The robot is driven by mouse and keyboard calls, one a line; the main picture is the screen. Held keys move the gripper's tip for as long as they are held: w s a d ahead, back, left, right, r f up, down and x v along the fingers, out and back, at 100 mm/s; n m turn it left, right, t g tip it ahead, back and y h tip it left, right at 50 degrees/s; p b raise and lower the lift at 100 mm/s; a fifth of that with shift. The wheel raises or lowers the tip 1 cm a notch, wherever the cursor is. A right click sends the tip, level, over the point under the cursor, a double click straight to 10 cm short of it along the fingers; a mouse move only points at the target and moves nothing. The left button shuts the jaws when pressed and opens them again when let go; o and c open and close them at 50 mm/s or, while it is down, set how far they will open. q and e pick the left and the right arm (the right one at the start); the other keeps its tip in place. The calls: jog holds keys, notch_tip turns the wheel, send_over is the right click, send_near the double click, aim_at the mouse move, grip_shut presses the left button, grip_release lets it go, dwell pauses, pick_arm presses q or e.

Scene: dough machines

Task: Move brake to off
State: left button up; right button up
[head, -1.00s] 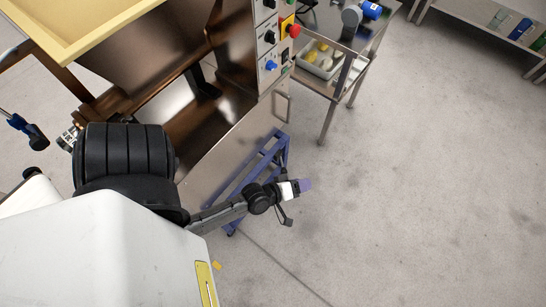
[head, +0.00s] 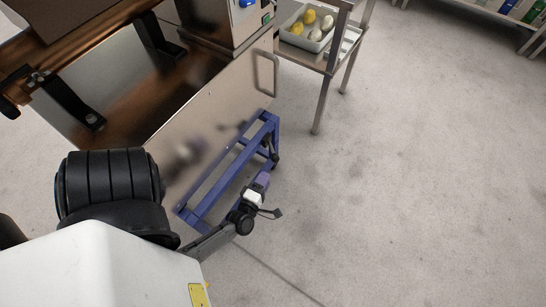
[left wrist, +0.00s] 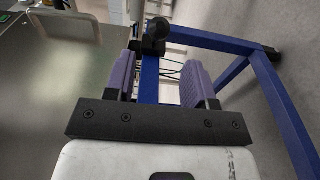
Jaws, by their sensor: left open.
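My left gripper (head: 263,181) is open, with purple finger pads, low beside the blue wheeled frame (head: 228,172) under the steel machine. In the left wrist view my left gripper (left wrist: 163,75) has its fingers either side of a blue bar of the frame (left wrist: 215,42), with a gap between them. A black fitting with a rounded knob (left wrist: 157,30) sits just beyond the fingertips. A black part also shows on the frame corner in the head view (head: 274,157). I cannot tell for certain which part is the brake. My right gripper is not in view.
The steel machine body (head: 215,110) with a side handle (head: 265,72) stands above the frame. A steel table (head: 330,62) carries a tray (head: 308,41) of yellow and pale pieces at the upper right. The grey floor at right is clear.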

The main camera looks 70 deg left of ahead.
aim_at(275, 162)
pick_arm(q)
jog(key=b+x, duration=0.1)
jog(key=x, duration=0.7)
jog(key=shift+w+a+b, duration=0.15)
jog(key=shift+w+b, duration=0.05)
jog(key=shift+b, duration=0.15)
jog(key=shift+w+a, duration=0.1)
dwell(0.4)
